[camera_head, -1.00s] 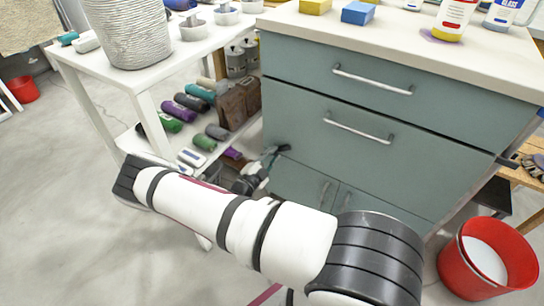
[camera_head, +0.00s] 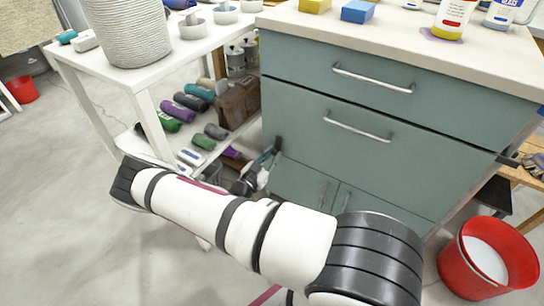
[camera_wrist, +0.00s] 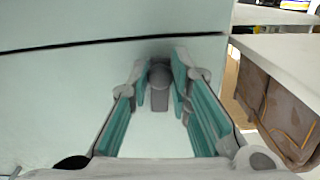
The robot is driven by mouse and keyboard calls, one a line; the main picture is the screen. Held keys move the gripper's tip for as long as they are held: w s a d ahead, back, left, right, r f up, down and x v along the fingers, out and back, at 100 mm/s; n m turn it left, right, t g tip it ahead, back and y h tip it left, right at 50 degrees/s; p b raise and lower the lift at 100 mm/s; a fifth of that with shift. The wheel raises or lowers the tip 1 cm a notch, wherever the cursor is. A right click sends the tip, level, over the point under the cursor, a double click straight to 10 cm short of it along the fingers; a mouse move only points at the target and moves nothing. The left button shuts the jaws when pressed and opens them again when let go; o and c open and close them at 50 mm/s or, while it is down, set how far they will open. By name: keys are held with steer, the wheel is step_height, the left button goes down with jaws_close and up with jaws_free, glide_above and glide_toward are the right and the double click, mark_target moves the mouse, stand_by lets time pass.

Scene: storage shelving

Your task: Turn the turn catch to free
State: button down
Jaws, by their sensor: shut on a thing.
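The turn catch (camera_wrist: 159,88) is a small grey piece with a round hub and a short tab, on the pale front of the cabinet just below a dark seam. In the wrist view its tab points down the picture. My gripper (camera_wrist: 160,76) has teal-padded fingers, one on each side of the catch, and is shut on it. In the head view my gripper (camera_head: 274,149) is small, at the left edge of the blue-grey cabinet (camera_head: 300,125), beside the lower doors. The catch cannot be made out there.
The cabinet has two drawers with bar handles (camera_head: 372,78) above two lower doors (camera_head: 310,188). A white shelf table (camera_head: 148,115) with several rolled cloths stands close on the left. A red bucket (camera_head: 515,258) stands at the right. Open floor lies at the left.

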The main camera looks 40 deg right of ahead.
steer(key=shift+f+n, duration=0.1)
steer(key=shift+n, duration=0.4)
steer(key=c, duration=1.5)
jaws_free()
steer(key=shift+o, duration=0.2)
steer(key=shift+a, duration=0.1)
steer(key=v, duration=1.2)
